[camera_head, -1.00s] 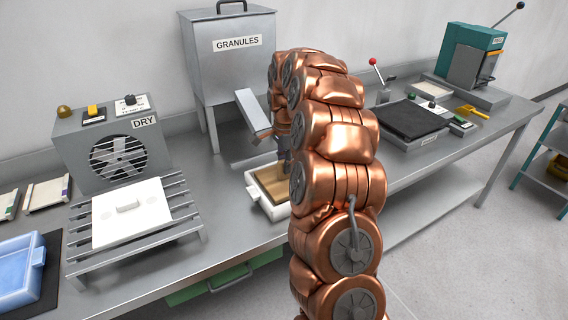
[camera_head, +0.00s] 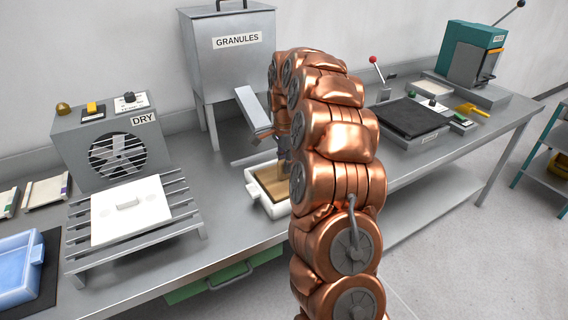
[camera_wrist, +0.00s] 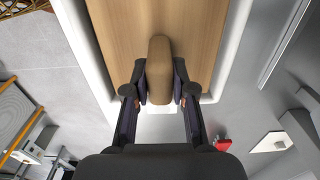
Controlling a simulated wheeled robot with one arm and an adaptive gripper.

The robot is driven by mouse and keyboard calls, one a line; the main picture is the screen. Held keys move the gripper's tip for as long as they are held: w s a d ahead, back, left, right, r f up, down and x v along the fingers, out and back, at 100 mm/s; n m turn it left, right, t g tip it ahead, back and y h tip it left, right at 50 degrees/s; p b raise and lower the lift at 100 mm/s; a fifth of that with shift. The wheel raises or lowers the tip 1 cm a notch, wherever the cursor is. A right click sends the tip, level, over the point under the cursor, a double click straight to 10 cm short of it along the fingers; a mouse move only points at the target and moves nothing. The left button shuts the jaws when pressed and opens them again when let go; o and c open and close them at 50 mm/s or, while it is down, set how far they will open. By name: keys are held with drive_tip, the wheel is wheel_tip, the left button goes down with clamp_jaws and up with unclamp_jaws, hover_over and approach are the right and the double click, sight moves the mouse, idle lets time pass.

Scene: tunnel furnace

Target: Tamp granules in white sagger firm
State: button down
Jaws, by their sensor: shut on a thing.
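The white sagger (camera_head: 266,207) stands on the bench below the granules hopper. In the head view a flat tan surface fills its inside, with the white rim showing around it. In the wrist view this is a wood-grained tamper plate (camera_wrist: 118,35), lying within the white walls (camera_wrist: 230,45). My gripper (camera_wrist: 160,78) is shut on the tamper's upright tan handle (camera_wrist: 159,58), one finger on each side. The granules are hidden under the plate. My arm hides the sagger's right side in the head view.
The grey hopper (camera_head: 228,75) and its chute (camera_head: 253,108) stand close behind the sagger. A dryer (camera_head: 107,140) and a slatted rack with a white lid (camera_head: 128,212) are at left. A blue tray (camera_head: 14,272) is at front left.

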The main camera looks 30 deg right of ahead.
idle(0.4)
drive_tip(key=shift+r, duration=0.75)
drive_tip(key=shift+f+b, duration=0.65)
drive_tip(key=shift+f, duration=0.15)
idle(0.6)
drive_tip(key=shift+r, duration=0.1)
idle(0.5)
drive_tip(key=shift+r, duration=0.75)
drive_tip(key=shift+r, duration=0.1)
drive_tip(key=shift+r+p, duration=0.45)
drive_tip(key=shift+r, duration=2.9)
